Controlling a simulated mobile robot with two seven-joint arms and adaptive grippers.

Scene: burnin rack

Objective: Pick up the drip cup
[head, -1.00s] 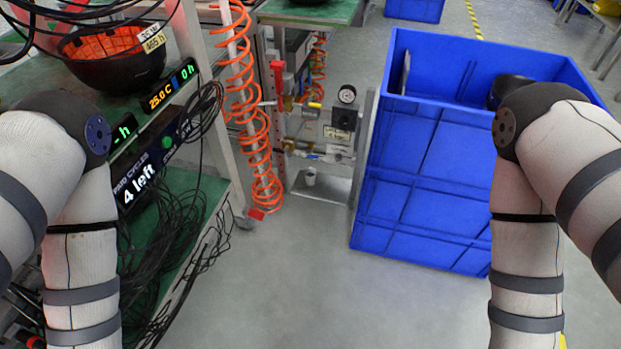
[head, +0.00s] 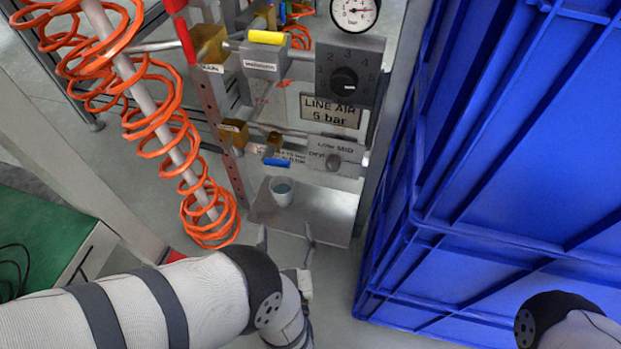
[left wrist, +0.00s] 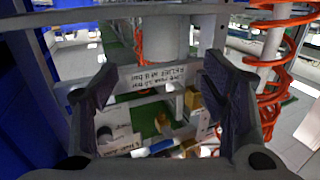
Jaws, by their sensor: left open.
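The drip cup (head: 282,191) is a small pale cup standing upright on a grey plate (head: 325,212), below the air-line panel. Something darker shows inside it. My left gripper (head: 286,238) is just in front of the plate in the head view, its two fingers apart and empty. The cup appears beyond the fingertips and not between them. The open fingers also show in the left wrist view (left wrist: 160,85), where I cannot make out the cup for certain. My right gripper is out of view; only part of my right arm shows at the lower right.
The air panel (head: 328,113) with gauge (head: 355,12), knob and valves overhangs the plate. A blue crate (head: 450,190) stands close on the right. An orange coiled hose (head: 165,125) hangs on the left. A green-topped bench (head: 40,235) is at the lower left.

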